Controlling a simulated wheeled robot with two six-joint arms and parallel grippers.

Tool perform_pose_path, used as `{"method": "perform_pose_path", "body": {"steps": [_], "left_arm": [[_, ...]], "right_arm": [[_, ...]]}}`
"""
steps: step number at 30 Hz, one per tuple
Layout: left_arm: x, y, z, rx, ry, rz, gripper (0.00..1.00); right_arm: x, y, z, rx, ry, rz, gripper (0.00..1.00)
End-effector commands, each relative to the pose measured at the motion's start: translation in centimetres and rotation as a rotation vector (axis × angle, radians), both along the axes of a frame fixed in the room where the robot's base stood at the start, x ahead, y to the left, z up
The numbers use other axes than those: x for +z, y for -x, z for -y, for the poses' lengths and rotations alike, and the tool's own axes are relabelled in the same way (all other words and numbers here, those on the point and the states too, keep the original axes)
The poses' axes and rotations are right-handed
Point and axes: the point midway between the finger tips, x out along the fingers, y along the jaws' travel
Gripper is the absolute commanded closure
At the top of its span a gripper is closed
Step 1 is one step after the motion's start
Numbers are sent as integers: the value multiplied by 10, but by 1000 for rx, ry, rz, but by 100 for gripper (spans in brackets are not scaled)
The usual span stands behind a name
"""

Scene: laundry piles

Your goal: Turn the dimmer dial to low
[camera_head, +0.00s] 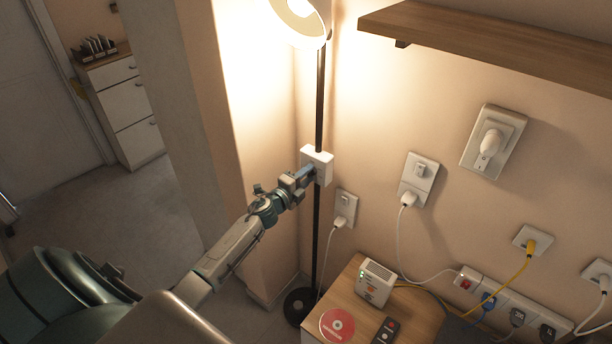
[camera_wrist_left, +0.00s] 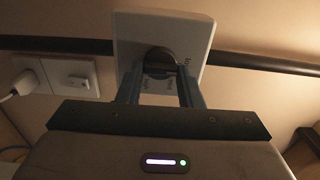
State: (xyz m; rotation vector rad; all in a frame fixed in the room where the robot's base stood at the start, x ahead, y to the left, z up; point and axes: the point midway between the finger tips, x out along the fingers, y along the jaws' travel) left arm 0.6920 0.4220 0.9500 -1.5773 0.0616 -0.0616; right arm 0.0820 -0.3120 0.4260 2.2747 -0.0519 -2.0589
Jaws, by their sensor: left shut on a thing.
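The dimmer is a white box (camera_head: 318,160) on the dark pole of a floor lamp (camera_head: 300,20), whose shade glows brightly at the top. My left gripper (camera_head: 306,174) reaches the box from the lower left. My left gripper (camera_wrist_left: 160,85) is shut on the dial, one finger on each side. My right gripper is not in view.
A wooden shelf (camera_head: 490,40) juts from the wall at upper right. A small wooden table (camera_head: 345,285) below holds a white device (camera_head: 376,282), a red disc (camera_head: 337,325) and a remote (camera_head: 386,331). Plugged sockets and a power strip (camera_head: 520,308) line the right wall.

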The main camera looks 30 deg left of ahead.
Motion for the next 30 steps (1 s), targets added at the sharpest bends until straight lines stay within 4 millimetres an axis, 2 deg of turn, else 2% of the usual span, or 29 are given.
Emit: {"method": "perform_pose_path", "body": {"steps": [12,13,16,25,30], "left_arm": [[0,0,0,0,11,-1,90],[0,0,0,0,11,-1,65],[0,0,0,0,10,-1,46],[-1,1,0,0,8,-2,45],[-3,14,-2,1,5,-2,45]], "right_arm": [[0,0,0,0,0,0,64],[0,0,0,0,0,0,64],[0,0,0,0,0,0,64],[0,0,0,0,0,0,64],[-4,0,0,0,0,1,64]]}}
